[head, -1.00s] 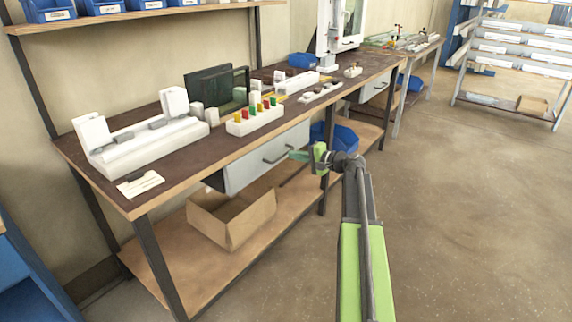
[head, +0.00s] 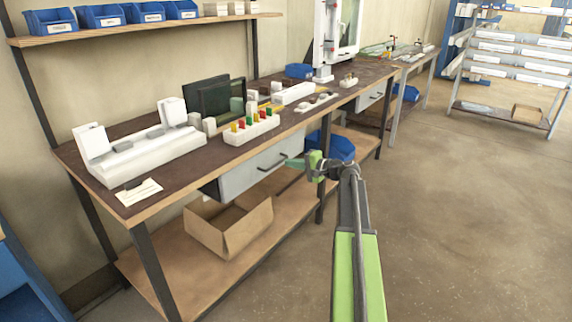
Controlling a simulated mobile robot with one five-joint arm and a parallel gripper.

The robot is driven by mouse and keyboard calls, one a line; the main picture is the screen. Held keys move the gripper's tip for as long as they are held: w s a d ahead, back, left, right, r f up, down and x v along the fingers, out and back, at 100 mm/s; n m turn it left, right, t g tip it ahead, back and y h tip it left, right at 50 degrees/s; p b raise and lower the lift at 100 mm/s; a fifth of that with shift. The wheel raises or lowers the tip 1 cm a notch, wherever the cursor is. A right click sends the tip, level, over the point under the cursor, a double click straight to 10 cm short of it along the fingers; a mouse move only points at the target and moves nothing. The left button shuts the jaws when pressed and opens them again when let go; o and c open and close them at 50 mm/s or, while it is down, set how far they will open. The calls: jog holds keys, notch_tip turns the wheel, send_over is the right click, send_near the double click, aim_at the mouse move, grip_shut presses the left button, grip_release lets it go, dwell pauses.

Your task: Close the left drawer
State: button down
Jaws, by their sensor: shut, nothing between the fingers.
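My gripper (head: 292,163) is shut and empty. It is at the right end of the drawer front, close to the handle, pointing left. I cannot tell whether it touches the front. My arm hides part of the bench's underside.
A cardboard box (head: 212,232) stands on the lower shelf under the drawer. A blue bin (head: 338,146) is behind my gripper. A right drawer (head: 370,98) is farther along. A white block with coloured pegs (head: 252,130) stands above the drawer. The floor (head: 450,200) to the right is clear.

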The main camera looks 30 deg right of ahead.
jog(key=p+v, duration=0.2)
jog(key=v, duration=1)
jog(key=a+f+n+g, duration=0.2)
jog(key=a+f+g, duration=0.15)
jog(key=a, duration=0.55)
jog(key=a+f+n+g, duration=0.2)
jog(key=a+f+n, duration=0.15)
jog(key=a, duration=0.55)
jog(key=a+f+n+g, duration=0.1)
jog(key=a+f+g, duration=0.3)
jog(key=a, duration=0.5)
jog(key=s+a+f+n+g+h, duration=0.2)
jog(key=s+a+f+n+h, duration=0.15)
jog(key=s+a, duration=0.3)
jog(key=s+a+f+n+g+h, duration=0.2)
jog(key=s+a+f+n+g, duration=0.15)
jog(key=s+a, duration=0.35)
notch_tip(320, 180, up, 24)
jog(key=p, duration=2.4)
jog(key=shift+a+t+p, duration=0.3)
jog(key=shift+a+p, duration=0.05)
jog(key=shift+p, duration=0.05)
